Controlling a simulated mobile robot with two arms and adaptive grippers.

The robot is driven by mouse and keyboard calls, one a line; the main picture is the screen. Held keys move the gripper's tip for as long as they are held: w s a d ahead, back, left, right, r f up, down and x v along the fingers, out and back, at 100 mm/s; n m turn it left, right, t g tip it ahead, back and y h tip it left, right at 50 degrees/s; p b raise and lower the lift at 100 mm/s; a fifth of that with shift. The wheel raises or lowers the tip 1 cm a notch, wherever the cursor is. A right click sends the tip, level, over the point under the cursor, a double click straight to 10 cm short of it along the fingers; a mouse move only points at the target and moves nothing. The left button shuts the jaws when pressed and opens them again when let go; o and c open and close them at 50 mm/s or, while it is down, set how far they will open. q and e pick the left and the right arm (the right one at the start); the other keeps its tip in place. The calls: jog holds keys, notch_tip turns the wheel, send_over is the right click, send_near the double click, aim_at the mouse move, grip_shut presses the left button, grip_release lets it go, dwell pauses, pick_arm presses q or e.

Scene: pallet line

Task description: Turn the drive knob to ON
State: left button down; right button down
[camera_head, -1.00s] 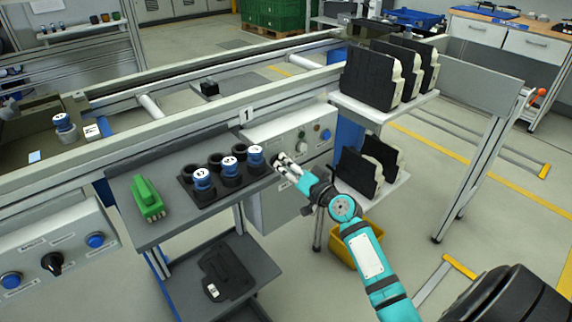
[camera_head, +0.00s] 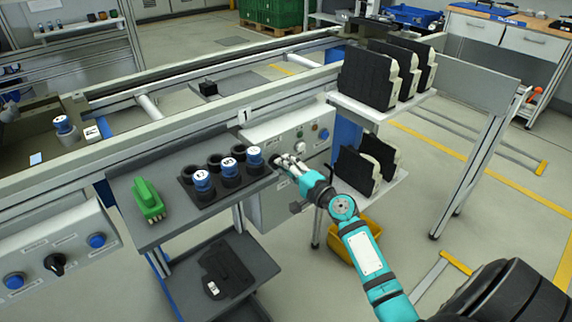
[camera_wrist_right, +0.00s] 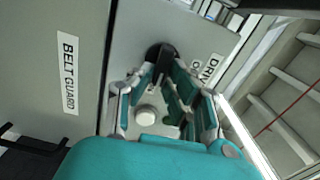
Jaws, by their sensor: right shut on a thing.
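The drive knob (camera_wrist_right: 161,53) is black and round with a raised grip bar. It sits on the grey control box (camera_head: 262,138) beside a label starting "DRIV", part of which is hidden. My right gripper (camera_head: 281,163) reaches to the left part of the box front and largely hides the knob there. In the right wrist view the fingers of my right gripper (camera_wrist_right: 164,80) are closed on the knob's grip bar. The bar runs about up and down in that view. Which setting it points to cannot be read. My left gripper is out of view.
A white round button (camera_wrist_right: 145,116) is close to the fingers. A "BELT GUARD" label (camera_wrist_right: 68,73) is on the adjoining panel. A black tray (camera_head: 215,181) with blue-and-white cups and a green part (camera_head: 148,199) lie on the shelf to the left. Black-and-cream blocks (camera_head: 367,77) stand on the right rack.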

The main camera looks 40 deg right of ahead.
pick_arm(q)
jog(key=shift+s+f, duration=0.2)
pick_arm(e)
jog(key=shift+m, duration=0.4)
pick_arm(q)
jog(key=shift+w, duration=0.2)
pick_arm(e)
jog(key=shift+f, duration=0.1)
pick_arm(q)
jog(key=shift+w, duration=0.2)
